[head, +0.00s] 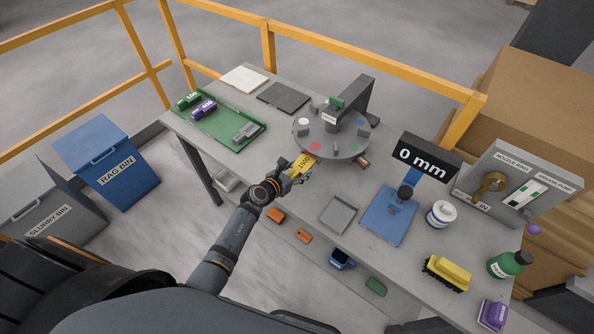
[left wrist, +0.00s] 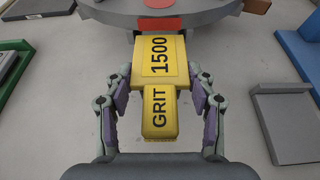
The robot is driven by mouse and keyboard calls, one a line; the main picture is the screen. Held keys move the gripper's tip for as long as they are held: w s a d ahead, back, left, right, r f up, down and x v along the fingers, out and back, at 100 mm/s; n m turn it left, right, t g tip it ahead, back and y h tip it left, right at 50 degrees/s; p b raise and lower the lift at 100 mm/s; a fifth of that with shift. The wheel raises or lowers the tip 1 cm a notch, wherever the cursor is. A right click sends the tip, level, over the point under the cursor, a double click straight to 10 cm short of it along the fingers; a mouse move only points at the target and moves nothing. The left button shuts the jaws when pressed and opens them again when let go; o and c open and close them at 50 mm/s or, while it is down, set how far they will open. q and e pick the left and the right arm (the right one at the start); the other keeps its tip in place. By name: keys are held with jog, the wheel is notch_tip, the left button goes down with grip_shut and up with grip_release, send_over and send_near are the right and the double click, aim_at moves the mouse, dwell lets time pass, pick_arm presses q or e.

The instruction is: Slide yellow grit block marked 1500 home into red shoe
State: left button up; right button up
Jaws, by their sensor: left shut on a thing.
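The yellow grit block marked 1500 (head: 301,165) is at the front edge of the round grey disc (head: 303,142). My left gripper (head: 290,175) is shut on it. In the left wrist view the block (left wrist: 165,58) lies between the two fingers of my gripper (left wrist: 163,112), its far end against the disc's rim. A red patch (left wrist: 163,25) shows on the disc just beyond the block, in line with it; a red patch on the disc (head: 316,147) also shows in the head view. I cannot tell how far the block sits in the shoe. My right gripper is not in view.
A green tray (head: 222,133) with several blocks lies to the left. A grey arm (head: 352,98) stands over the disc. A blue stand with a 0 mm display (head: 430,157), a white jar (head: 441,214) and a yellow brush (head: 447,273) are to the right.

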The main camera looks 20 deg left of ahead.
aim_at(304, 163)
pick_arm(q)
jog(key=shift+s, duration=0.2)
dwell(0.4)
jog(key=shift+r+p, duration=0.15)
jog(key=shift+p, duration=0.25)
dwell(1.0)
jog(key=shift+w, duration=0.25)
jog(key=shift+w+d, duration=0.1)
jog(key=shift+w, duration=0.2)
jog(key=shift+w+d+b, duration=0.2)
jog(key=shift+w+d, duration=0.1)
jog(key=shift+w, duration=0.5)
jog(key=shift+w+d+b, duration=0.15)
jog(key=shift+w+d, duration=0.15)
jog(key=shift+w, duration=0.5)
jog(key=o, duration=1.6)
jog(key=shift+s, duration=0.1)
